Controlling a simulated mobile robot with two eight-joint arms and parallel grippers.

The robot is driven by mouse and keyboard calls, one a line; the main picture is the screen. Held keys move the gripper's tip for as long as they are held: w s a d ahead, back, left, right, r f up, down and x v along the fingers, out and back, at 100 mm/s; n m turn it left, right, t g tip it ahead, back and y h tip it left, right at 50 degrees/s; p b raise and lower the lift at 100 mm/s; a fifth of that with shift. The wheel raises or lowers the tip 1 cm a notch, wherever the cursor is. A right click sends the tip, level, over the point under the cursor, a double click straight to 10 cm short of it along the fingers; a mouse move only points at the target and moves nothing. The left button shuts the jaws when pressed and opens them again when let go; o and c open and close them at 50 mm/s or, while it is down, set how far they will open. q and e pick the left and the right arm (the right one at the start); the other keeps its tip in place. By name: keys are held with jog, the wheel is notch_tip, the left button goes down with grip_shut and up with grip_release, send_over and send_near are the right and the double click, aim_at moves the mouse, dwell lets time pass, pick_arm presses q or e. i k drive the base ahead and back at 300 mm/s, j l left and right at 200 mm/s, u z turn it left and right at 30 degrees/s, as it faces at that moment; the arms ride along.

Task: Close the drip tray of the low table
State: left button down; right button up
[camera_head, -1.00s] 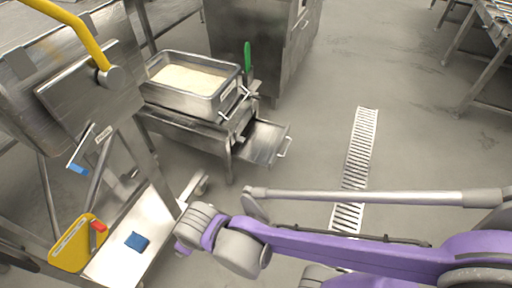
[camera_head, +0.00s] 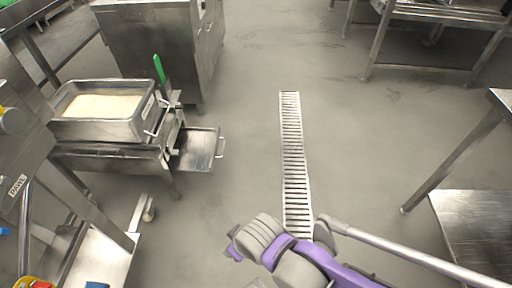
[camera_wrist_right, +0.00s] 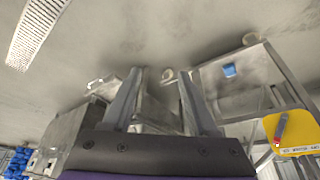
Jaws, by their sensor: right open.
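The low table (camera_head: 110,152) stands at the left in the head view, with a metal pan (camera_head: 135,128) of rice on it. Its drip tray (camera_head: 196,150) is pulled out to the right, with a handle (camera_head: 221,147) on its outer end. My right arm comes in from the lower right, its wrist well below and to the right of the tray, apart from it. In the right wrist view my right gripper (camera_wrist_right: 161,74) is open, with nothing seen between its fingers. My left gripper is not in view.
A steel cabinet (camera_head: 163,50) stands behind the low table. A floor drain (camera_head: 294,160) runs through clear floor right of the tray. A steel table (camera_head: 475,215) stands at the right. A wheeled stand with a lower shelf (camera_head: 100,262) is at lower left.

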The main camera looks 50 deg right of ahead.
aim_at(197, 147)
jog(key=j+z, duration=0.1)
jog(key=z, duration=1.1)
jog(key=i+j, duration=0.2)
jog(key=i, duration=0.35)
jog(key=i+j, duration=0.15)
jog(key=i, duration=0.35)
jog(key=i+j, duration=0.2)
jog(key=i, duration=0.35)
jog(key=u, duration=0.05)
